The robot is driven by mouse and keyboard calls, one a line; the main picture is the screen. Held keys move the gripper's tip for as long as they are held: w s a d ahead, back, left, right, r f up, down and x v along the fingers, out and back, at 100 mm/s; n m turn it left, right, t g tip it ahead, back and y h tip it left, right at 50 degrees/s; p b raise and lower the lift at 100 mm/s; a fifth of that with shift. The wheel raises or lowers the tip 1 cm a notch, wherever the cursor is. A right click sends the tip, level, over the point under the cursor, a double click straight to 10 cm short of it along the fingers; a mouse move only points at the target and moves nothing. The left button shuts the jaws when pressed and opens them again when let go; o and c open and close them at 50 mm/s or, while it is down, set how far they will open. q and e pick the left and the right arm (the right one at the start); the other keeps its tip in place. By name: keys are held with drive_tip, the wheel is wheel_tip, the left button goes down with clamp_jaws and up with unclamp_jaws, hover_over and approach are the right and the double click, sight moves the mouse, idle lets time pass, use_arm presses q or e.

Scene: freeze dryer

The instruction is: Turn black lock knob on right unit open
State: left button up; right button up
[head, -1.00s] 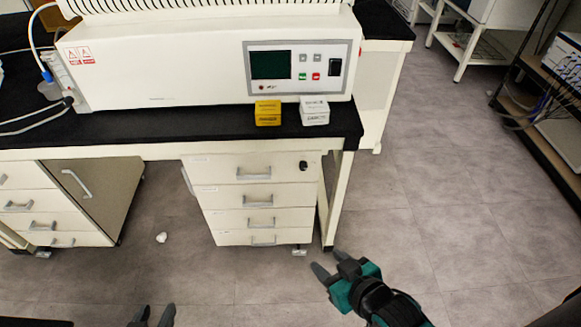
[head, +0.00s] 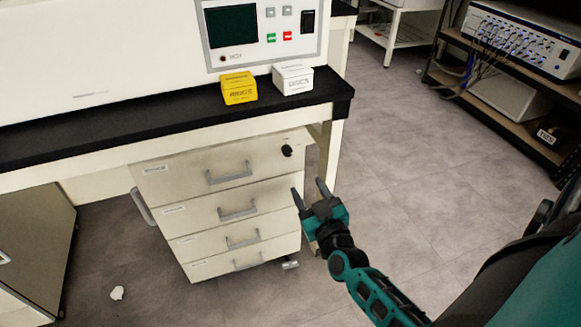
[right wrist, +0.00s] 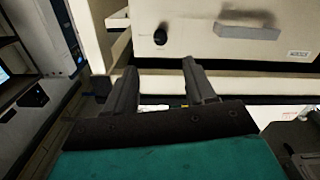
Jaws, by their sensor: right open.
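The black lock knob (head: 287,150) sits at the upper right corner of the top drawer of the right drawer unit (head: 215,205), under the bench. In the right wrist view the knob (right wrist: 160,36) shows beyond the fingertips, left of the drawer's grey handle. My right gripper (head: 309,189) is open and empty, in front of the unit's right edge and below the knob. Its fingers (right wrist: 157,65) point toward the drawer front in the right wrist view, apart from the knob. The knob's exact turn angle cannot be told. My left gripper is not in view.
The black bench top (head: 150,133) overhangs the unit. A yellow box (head: 239,88) and a white box (head: 293,79) stand near its front edge. A shelf rack (head: 500,90) with cabled equipment stands at the right. The floor between is clear.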

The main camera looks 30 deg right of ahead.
sight(289, 154)
drive_tip(key=b+x, duration=0.3)
drive_tip(key=x, duration=0.8)
drive_tip(key=shift+w, duration=0.15)
drive_tip(key=shift+w+d, duration=0.1)
drive_tip(key=shift+w, duration=0.25)
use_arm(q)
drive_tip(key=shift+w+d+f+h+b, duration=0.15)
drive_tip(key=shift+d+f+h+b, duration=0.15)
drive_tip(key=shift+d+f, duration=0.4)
use_arm(e)
drive_tip(key=shift+w+r, duration=0.1)
drive_tip(key=shift+w, duration=0.15)
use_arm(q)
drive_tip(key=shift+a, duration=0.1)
use_arm(e)
drive_tip(key=shift+c, duration=0.2)
clamp_jaws()
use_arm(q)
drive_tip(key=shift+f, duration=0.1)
